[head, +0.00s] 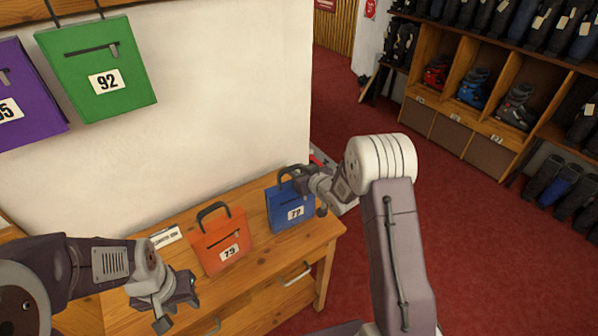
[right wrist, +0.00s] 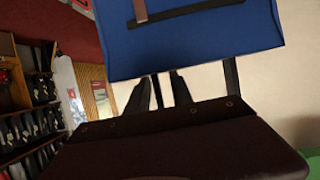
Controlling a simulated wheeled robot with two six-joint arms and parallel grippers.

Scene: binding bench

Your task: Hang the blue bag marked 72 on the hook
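The blue bag (head: 291,208) stands upright near the right end of the wooden bench; its white label seems to read 72, though small. Its dark handle is partly behind my right gripper (head: 310,188), which is at the top of the bag. In the right wrist view the blue bag (right wrist: 195,40) fills the top, with dark strips running from it to the gripper body; whether the fingers are closed on the handle is unclear. My left gripper (head: 175,308) is open and empty over the bench's front left. No empty hook shows.
An orange bag (head: 219,241) marked 79 stands left of the blue one on the bench (head: 257,252). A green bag (head: 96,68) marked 92 and a purple bag (head: 25,95) hang on the wall. Boot shelves (head: 470,95) stand at the back right across red carpet.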

